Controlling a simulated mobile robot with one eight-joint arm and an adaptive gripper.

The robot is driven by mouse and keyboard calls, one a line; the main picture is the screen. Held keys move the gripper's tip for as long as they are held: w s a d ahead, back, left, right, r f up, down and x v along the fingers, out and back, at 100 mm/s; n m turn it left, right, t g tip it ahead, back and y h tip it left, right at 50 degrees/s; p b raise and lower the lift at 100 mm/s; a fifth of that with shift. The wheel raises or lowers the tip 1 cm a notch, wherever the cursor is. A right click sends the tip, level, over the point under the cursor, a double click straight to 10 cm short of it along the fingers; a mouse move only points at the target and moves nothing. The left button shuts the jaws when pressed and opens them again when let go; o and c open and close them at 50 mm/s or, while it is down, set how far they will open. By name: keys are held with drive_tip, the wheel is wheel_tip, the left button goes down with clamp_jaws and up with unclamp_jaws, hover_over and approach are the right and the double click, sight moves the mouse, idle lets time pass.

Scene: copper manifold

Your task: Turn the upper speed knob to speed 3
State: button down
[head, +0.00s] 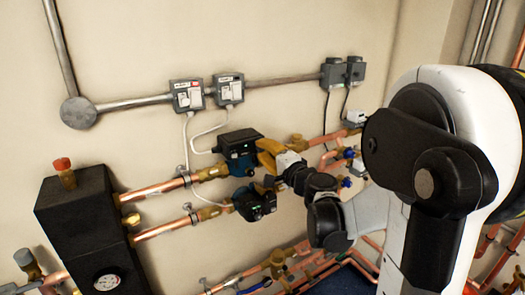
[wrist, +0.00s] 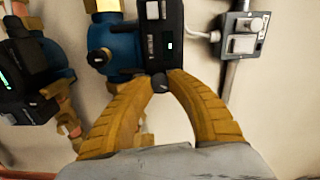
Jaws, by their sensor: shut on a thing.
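The upper pump (head: 236,146) has a blue body and a black control box on the wall piping; it fills the top middle of the wrist view (wrist: 147,35). Its small dark speed knob (wrist: 160,84) sits between my yellow fingertips in the wrist view. My gripper (head: 264,152) is at the right side of the upper pump's box, its fingers (wrist: 160,80) shut on the knob. My fingers hide the knob in the head view. I cannot read the knob's speed marks. A small pale light shows on the box.
The lower pump (head: 254,203), with green lights, sits just below and also shows in the wrist view (wrist: 22,82). Grey switch boxes (head: 187,96) with white cables are on the wall above. A black manifold block (head: 84,225) and copper pipes (head: 160,190) lie left.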

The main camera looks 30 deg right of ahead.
drive_tip(key=shift+m, duration=1.7)
drive_tip(key=c, duration=1.2)
unclamp_jaws()
drive_tip(key=s, duration=1.2)
drive_tip(key=shift+d, duration=0.2)
